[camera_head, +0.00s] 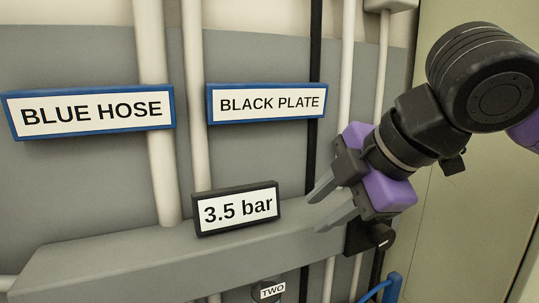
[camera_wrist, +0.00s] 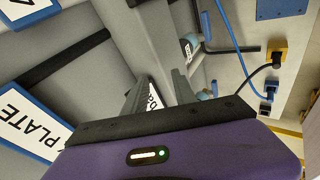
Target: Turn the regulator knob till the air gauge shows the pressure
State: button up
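A card reading "3.5 bar" (camera_head: 238,209) stands on the grey ledge in the head view; part of it shows between the fingers in the wrist view (camera_wrist: 153,98). My gripper (camera_head: 318,208) is at the right of that card, its two grey fingers apart and pointing left with nothing between them. In the wrist view my gripper (camera_wrist: 157,88) also has its fingers spread. A dark round fitting labelled "TWO" (camera_head: 270,289) is cut off at the bottom of the head view, below the ledge. I cannot make out the regulator knob or the air gauge for certain in either view.
Signs "BLUE HOSE" (camera_head: 91,109) and "BLACK PLATE" (camera_head: 266,102) hang on the grey panel. White pipes (camera_head: 196,110) and a black pipe run vertically. The grey ledge (camera_head: 120,262) crosses below. A blue hose (camera_head: 378,289) shows at the lower right.

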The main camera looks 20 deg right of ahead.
jog(key=w+a+r+m+t+y+b, duration=0.1)
jog(key=w+a+r+t+y, duration=0.3)
jog(key=a+r+t+y, duration=0.1)
jog(key=shift+a+r+y, duration=0.8)
jog(key=shift+a+r, duration=0.4)
jog(key=shift+r, duration=0.3)
